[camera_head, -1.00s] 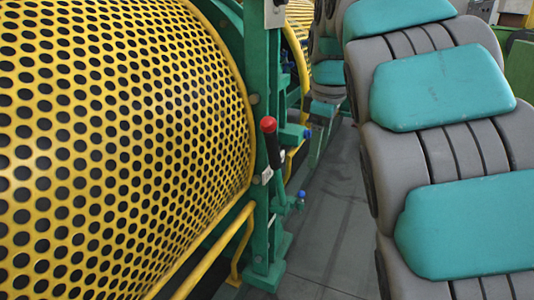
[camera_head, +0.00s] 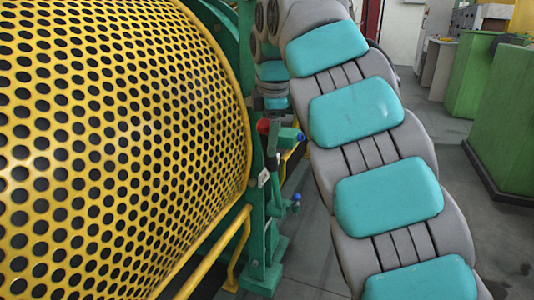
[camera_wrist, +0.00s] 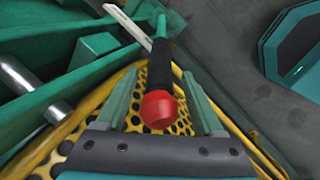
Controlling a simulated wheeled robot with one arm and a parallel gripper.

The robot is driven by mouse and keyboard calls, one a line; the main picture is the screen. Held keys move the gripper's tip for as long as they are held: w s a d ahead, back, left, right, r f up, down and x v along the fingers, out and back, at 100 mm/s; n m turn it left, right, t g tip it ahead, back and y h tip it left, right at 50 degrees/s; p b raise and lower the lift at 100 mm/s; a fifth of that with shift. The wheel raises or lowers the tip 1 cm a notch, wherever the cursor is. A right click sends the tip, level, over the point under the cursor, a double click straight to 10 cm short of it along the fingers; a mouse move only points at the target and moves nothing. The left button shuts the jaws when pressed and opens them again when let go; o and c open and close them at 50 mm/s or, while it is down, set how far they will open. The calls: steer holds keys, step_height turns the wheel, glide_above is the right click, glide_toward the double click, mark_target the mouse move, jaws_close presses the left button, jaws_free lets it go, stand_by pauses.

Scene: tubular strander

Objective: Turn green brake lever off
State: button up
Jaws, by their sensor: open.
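The brake lever has a red knob (camera_head: 263,126) and a black grip on a green stem, beside the yellow guard in the head view. In the wrist view the red knob (camera_wrist: 159,108) and black grip (camera_wrist: 160,65) lie between the two green fingers of my gripper (camera_wrist: 158,76). The fingers are open, one on each side, with a visible gap to the lever. In the head view the end of my arm is just above and beside the knob and partly hides the lever's surroundings.
The yellow perforated guard (camera_head: 100,140) fills the left, with a yellow rail (camera_head: 215,255) below it. A green post (camera_head: 252,190) stands by the lever. Blue-knobbed parts (camera_head: 297,197) are close by. Green cabinets (camera_head: 505,115) stand at the right, with grey floor between.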

mark_target(267, 160)
steer(key=x, duration=0.5)
steer(key=shift+f, duration=0.1)
jaws_close()
stand_by(0.4)
stand_by(0.9)
